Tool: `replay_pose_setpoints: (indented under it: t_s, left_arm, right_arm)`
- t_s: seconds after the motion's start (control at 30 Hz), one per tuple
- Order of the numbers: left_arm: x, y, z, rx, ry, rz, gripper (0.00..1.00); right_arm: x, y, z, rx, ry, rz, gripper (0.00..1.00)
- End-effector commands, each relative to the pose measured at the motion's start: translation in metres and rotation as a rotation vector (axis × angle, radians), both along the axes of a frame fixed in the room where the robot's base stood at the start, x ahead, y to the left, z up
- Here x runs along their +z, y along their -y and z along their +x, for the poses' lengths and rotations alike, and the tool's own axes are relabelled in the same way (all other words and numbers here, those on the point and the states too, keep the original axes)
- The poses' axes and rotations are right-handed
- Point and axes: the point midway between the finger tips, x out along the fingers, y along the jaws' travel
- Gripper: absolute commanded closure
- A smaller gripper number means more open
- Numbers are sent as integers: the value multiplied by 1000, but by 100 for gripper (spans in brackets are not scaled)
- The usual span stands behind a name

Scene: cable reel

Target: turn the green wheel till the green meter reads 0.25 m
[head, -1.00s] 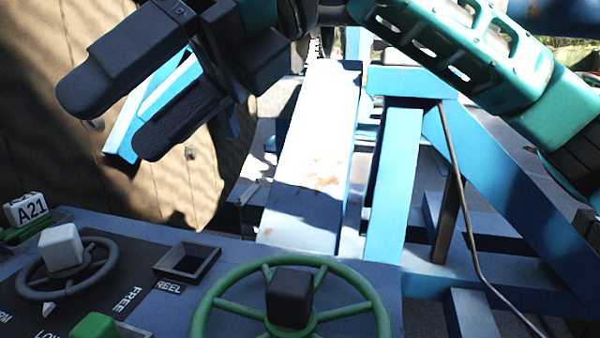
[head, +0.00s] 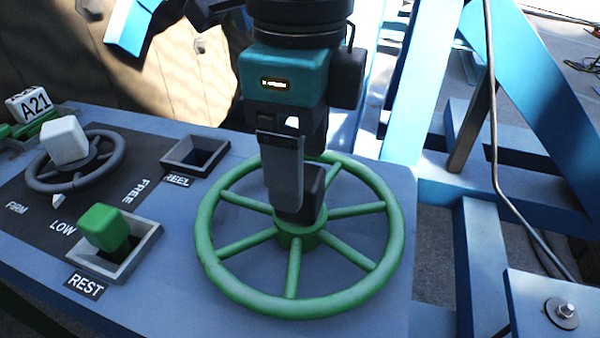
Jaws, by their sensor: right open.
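The green wheel (head: 299,238) lies on the blue-grey panel, with several spokes and a green hub. A black block-shaped knob (head: 315,194) stands on the hub. My right gripper (head: 299,192) points down over the hub. Its jaws are open, with the near finger in front of the knob and the other finger mostly hidden behind. I cannot tell whether either finger touches the knob. The green meter does not show. My left gripper is not in view.
Left of the wheel, a green block (head: 105,228) sits in the socket marked REST. The socket marked REEL (head: 197,155) is empty. A grey wheel (head: 36,180) with a white knob (head: 65,140) is farther left, near an A21 tag (head: 28,104). Blue frame beams (head: 405,120) stand behind right.

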Motion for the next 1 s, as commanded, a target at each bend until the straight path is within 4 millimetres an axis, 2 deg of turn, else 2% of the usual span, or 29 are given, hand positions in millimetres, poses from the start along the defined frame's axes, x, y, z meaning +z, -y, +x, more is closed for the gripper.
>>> replay_pose_setpoints:
  t_s: [0.1, 0.2, 0.57, 1.0]
  left_arm:
    - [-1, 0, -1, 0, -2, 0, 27]
    - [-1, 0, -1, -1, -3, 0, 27]
    - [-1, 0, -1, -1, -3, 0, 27]
    - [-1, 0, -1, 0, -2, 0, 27]
  right_arm:
    - [-17, 0, 0, 1, -1, 0, 28]
    - [-25, 0, 0, 2, -1, 0, 28]
    - [-31, 0, 0, 1, 1, 2, 28]
    - [-30, 0, 0, 1, 1, 2, 69]
